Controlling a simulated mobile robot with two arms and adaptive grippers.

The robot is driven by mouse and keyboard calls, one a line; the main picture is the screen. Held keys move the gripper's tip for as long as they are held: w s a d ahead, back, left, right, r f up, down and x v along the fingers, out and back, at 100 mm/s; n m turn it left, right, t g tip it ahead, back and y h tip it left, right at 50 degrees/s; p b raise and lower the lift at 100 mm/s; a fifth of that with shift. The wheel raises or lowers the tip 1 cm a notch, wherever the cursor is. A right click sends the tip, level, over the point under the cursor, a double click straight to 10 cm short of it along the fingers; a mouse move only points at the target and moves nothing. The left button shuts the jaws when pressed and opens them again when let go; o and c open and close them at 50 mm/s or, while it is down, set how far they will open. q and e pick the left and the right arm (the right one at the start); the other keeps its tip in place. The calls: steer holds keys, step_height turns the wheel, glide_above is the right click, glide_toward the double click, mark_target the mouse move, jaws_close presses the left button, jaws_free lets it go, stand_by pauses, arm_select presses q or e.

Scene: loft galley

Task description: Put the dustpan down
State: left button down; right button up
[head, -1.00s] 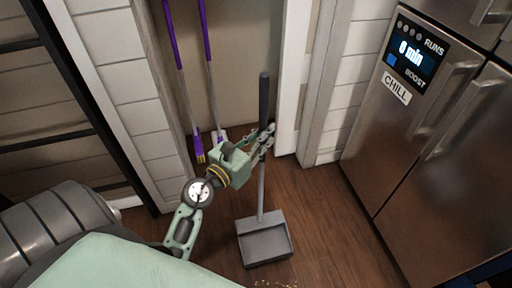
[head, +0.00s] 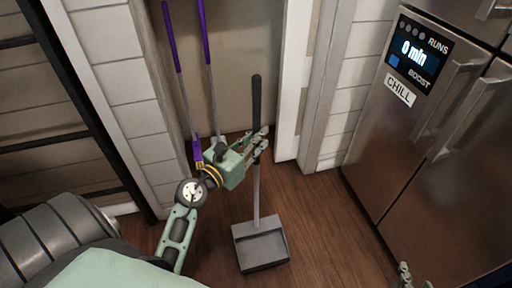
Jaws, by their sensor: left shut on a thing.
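The grey long-handled dustpan (head: 261,247) is upright in the middle of the head view, its pan low at the wooden floor. I cannot tell for sure whether the pan touches the floor. Its dark handle grip (head: 257,103) points up toward the alcove. My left gripper (head: 260,146) is shut around the handle, below the dark grip. My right gripper (head: 405,276) shows only in part at the bottom right edge, away from the dustpan; its jaws are not clear.
Two purple-handled tools (head: 207,70) stand in the alcove behind the dustpan. A white wall post (head: 306,105) borders the alcove on the right. A steel fridge (head: 420,150) stands at the right. Bare wooden floor (head: 325,215) lies between the dustpan and fridge.

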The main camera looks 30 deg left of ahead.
mark_target(254, 148)
arm_select(q)
step_height(254, 148, down, 3)
steer(key=b, duration=0.3)
steer(key=shift+r, duration=0.1)
arm_select(e)
steer(key=w+a+r+t+y, duration=0.1)
steer(key=w+r+t, duration=0.1)
steer(key=r+t, duration=0.2)
steer(key=w+a+r+t+y, duration=0.1)
steer(key=w+a+r+t, duration=0.1)
steer(key=r, duration=0.8)
steer(key=shift+w+a+r+t+y, duration=0.3)
steer(key=shift+w+t, duration=0.35)
steer(key=shift+t, duration=0.55)
arm_select(q)
steer(key=c, duration=1.7)
jaws_free()
steer(key=shift+f, duration=0.2)
steer(key=shift+o, duration=0.2)
arm_select(e)
steer(key=shift+s+r+t, duration=0.1)
steer(key=shift+r+t, duration=0.2)
steer(key=shift+r, duration=0.05)
arm_select(q)
steer(key=shift+r, duration=0.1)
